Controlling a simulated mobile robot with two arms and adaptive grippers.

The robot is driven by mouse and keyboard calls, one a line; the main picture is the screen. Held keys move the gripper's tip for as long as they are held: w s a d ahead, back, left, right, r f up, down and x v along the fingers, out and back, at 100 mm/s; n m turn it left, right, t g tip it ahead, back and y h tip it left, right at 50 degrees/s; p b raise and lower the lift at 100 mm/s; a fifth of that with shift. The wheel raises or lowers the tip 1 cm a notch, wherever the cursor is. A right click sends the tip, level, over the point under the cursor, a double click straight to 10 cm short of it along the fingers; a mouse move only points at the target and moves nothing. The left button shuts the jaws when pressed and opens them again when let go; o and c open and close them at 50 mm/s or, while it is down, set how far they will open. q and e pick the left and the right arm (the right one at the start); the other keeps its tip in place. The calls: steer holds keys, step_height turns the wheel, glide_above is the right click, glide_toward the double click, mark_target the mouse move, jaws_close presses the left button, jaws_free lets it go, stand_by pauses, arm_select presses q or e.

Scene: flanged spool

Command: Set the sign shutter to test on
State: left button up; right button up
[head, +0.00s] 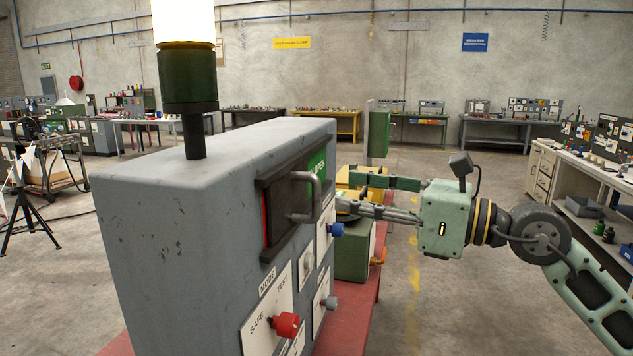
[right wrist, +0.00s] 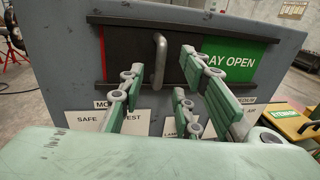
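The sign shutter (head: 288,210) is a dark plate with a grey bar handle (head: 305,198), set in a black frame on the grey cabinet (head: 150,230). In the right wrist view the shutter (right wrist: 180,70) leaves a green sign (right wrist: 235,56) reading "AY OPEN" showing on its right and a narrow red strip on its left. My right gripper (head: 346,192) is open and empty, in front of the panel to the right of the handle. In the right wrist view, the handle (right wrist: 160,56) appears between its spread fingers, apart from them. My left gripper is not in view.
Below the shutter a red mode knob (head: 286,325) has SAFE and TEST labels; blue (head: 336,230) and grey knobs protrude nearby. A lamp on a green base (head: 188,78) stands on the cabinet. A green box (head: 353,252) sits behind on the red bench. Open floor lies right.

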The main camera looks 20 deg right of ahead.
mark_target(319, 188)
steer(key=p+x, duration=0.4)
steer(key=x, duration=0.3)
steer(key=shift+w+r, duration=0.1)
steer(key=shift+w+a, duration=0.2)
steer(key=shift+w, duration=0.05)
steer(key=shift+c, duration=0.5)
jaws_close()
